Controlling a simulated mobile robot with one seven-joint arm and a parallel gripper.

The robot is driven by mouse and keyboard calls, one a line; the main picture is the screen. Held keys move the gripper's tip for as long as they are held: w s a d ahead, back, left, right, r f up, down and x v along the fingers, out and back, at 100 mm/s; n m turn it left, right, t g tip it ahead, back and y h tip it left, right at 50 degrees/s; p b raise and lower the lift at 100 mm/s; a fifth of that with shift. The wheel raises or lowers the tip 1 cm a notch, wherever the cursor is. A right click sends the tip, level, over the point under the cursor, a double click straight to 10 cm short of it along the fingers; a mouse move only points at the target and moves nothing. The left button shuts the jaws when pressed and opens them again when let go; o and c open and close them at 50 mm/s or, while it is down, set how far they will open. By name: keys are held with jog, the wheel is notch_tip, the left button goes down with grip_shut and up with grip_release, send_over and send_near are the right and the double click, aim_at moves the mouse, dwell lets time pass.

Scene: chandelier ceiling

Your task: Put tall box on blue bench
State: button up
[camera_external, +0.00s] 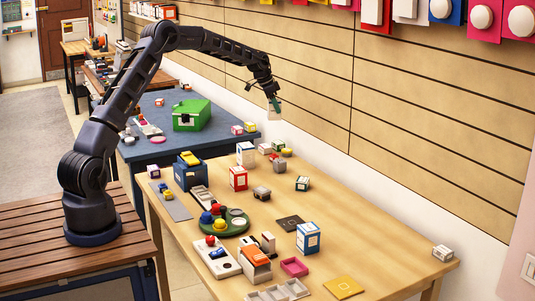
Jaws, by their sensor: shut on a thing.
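My gripper (273,97) hangs from my stretched-out arm, high near the slatted wall. It is shut on a small pale box with some green, the tall box (275,112), which points downward. The box appears in the air around the right end of the blue bench (222,142); its exact height and depth are hard to tell. The blue bench stands behind the wooden table. A green case (191,115) sits on its middle.
Small boxes (250,126) stand at the bench's right edge. A pink round item (158,140) and a tray (148,127) lie at its left.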

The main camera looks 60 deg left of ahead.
jog(key=s+a+n+y, duration=0.1)
jog(key=s+a+n, duration=0.2)
jog(key=s+a, duration=0.9)
jog(key=s+a+n+y, duration=0.1)
jog(key=s+a+n, duration=0.35)
jog(key=a, duration=1.35)
jog(key=s+a+n+y, duration=0.1)
jog(key=s+a+y, duration=0.1)
jog(key=s+a, duration=1.15)
jog(key=f, duration=0.6)
jog(key=w+a+f, duration=0.1)
jog(key=f, duration=0.6)
jog(key=w+a+f, duration=0.1)
jog(key=f, duration=0.5)
jog(key=shift+w+a+f, duration=0.1)
jog(key=shift+a+f, duration=0.1)
jog(key=o, duration=0.9)
jog(key=shift+f, duration=0.1)
jog(key=shift+o, duration=0.5)
jog(key=v, duration=1.2)
jog(key=shift+a+h, duration=0.2)
jog(key=shift+h, duration=0.1)
